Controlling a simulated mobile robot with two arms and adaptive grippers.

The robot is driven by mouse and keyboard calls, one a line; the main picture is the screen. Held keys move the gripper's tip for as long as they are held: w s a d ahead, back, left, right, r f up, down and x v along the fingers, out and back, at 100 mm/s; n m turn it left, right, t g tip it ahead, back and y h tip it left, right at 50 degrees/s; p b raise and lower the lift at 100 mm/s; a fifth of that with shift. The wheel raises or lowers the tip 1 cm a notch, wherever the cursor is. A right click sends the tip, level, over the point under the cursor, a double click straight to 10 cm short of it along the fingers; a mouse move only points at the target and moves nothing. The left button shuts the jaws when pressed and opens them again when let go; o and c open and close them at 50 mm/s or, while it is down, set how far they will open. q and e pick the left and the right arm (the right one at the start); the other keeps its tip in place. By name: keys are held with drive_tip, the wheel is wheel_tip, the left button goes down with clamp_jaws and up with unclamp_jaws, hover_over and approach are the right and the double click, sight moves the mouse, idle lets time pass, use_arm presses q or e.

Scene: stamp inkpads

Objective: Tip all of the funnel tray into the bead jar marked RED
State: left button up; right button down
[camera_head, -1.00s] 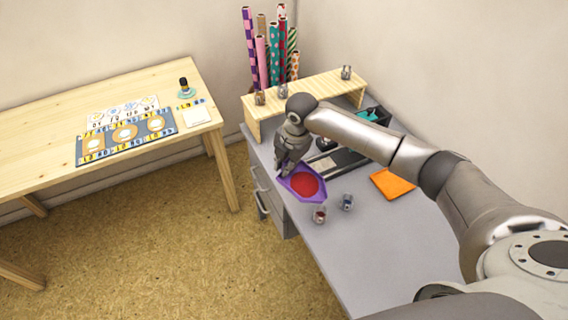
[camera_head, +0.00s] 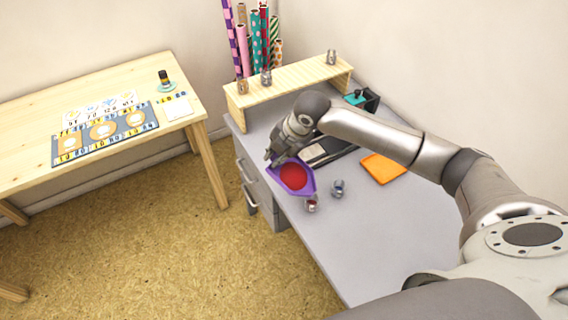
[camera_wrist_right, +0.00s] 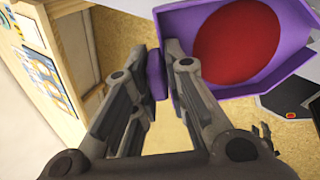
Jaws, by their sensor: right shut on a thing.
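The funnel tray (camera_head: 311,183) is purple, with a flat red fill of beads (camera_head: 293,176), at the near left side of the grey desk. My right gripper (camera_head: 274,159) is shut on the tray's far-left end; in the right wrist view its fingers (camera_wrist_right: 159,76) pinch a purple tab of the tray (camera_wrist_right: 207,83). The tray looks about level; whether it touches the desk is unclear. A small clear jar with red contents (camera_head: 311,204) stands just in front of the tray's pointed end. A jar with bluish contents (camera_head: 338,188) stands to its right. Their labels are too small to read.
A wooden shelf (camera_head: 290,84) with small jars stands at the desk's back. A dark inkpad tray (camera_head: 325,150) and an orange square (camera_head: 383,168) lie right of the funnel tray. The desk's front right (camera_head: 365,235) is clear. A wooden table (camera_head: 50,95) stands left.

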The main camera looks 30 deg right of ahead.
sight(284, 167)
drive_tip(key=shift+s+d+r+t, duration=0.2)
drive_tip(key=shift+s+r+t, duration=0.1)
drive_tip(key=shift+s+d+r+t+y, duration=0.1)
drive_tip(key=shift+s+r+t+y, duration=0.15)
drive_tip(key=shift+r+t+y, duration=0.15)
drive_tip(key=shift+s+d+r+t, duration=0.15)
drive_tip(key=shift+s+r+t, duration=0.15)
drive_tip(key=shift+s, duration=0.05)
idle(0.4)
drive_tip(key=shift+d, duration=0.1)
drive_tip(key=shift+s+d+r+t+y, duration=0.1)
drive_tip(key=shift+s+r+t+y, duration=0.2)
drive_tip(key=shift+s+r+t, duration=0.1)
